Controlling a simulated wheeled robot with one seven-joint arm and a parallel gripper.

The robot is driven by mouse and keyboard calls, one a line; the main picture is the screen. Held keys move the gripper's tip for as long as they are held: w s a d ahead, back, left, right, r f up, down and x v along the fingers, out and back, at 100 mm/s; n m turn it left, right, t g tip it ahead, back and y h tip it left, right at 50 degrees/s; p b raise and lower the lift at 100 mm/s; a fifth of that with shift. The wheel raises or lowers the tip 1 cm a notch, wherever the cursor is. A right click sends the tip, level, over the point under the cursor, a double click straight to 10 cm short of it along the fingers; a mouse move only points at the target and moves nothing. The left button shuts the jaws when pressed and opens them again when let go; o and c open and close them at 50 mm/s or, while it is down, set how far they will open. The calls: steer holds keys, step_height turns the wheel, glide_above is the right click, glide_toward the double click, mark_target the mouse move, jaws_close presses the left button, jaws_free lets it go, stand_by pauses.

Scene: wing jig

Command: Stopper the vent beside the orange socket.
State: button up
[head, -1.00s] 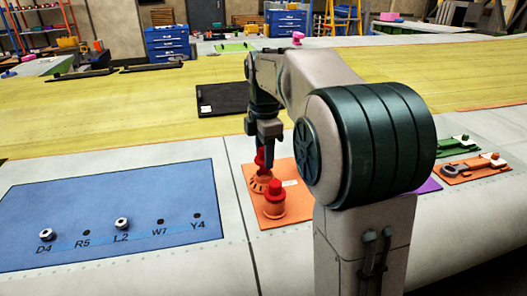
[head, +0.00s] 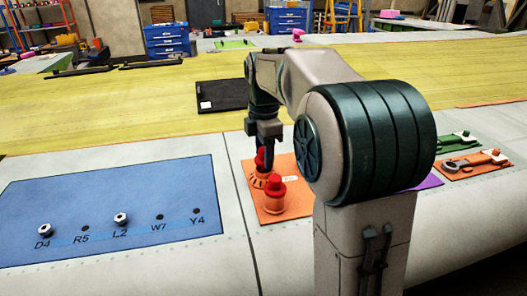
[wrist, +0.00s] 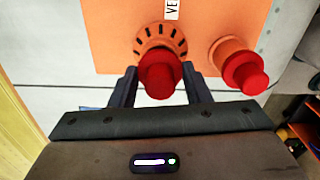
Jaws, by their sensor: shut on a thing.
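My gripper (head: 264,150) points down over the orange mat and is shut on a red stopper (wrist: 160,75). In the wrist view the stopper sits between the two fingers and overlaps the near side of a slotted orange ring (wrist: 160,38), the vent. The stopper also shows in the head view (head: 261,158), above the ring (head: 262,181). The ring's centre is hidden, so I cannot tell whether the stopper touches it. Beside it stands a plain round orange socket (head: 273,206) with another red stopper (head: 275,187) on top; both show right in the wrist view.
The orange mat (head: 303,207) carries a white label, partly readable as "VE" in the wrist view. A blue panel (head: 110,205) with lettered holes and two light knobs lies left. A black tray (head: 222,95) lies behind. Orange and green mats with tools lie right.

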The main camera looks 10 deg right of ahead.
steer(key=shift+f+b, duration=0.5)
steer(key=shift+f, duration=0.45)
steer(key=o, duration=1.1)
steer(key=shift+c, duration=0.2)
step_height(320, 180, up, 14)
steer(key=p, duration=0.1)
